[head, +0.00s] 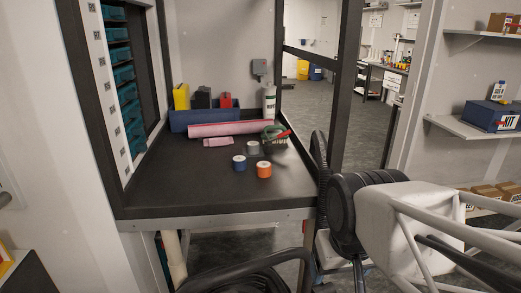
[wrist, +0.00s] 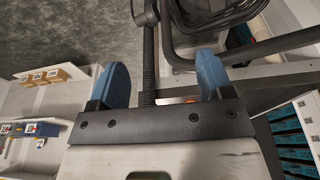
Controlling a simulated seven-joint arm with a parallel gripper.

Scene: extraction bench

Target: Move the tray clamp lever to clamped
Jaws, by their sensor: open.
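I cannot pick out the tray clamp lever in either view. The teal trays (head: 124,75) sit stacked in a dark-framed rack at the left of the bench in the head view, beside a white strip with square tags. Teal trays also show at the lower right of the wrist view (wrist: 287,128). My gripper (wrist: 163,73), with blue finger pads, is open in the wrist view and nothing is clearly held between the pads. A dark ribbed hose (wrist: 148,60) passes between or behind them. The fingers cannot be made out in the head view.
The black bench top (head: 185,180) is clear at the front. Orange (head: 264,170) and blue (head: 239,163) rolls, a pink roll (head: 230,128), a blue bin (head: 190,120) and a white bottle (head: 269,101) stand farther back. Dark hoses (head: 250,278) hang below the front edge.

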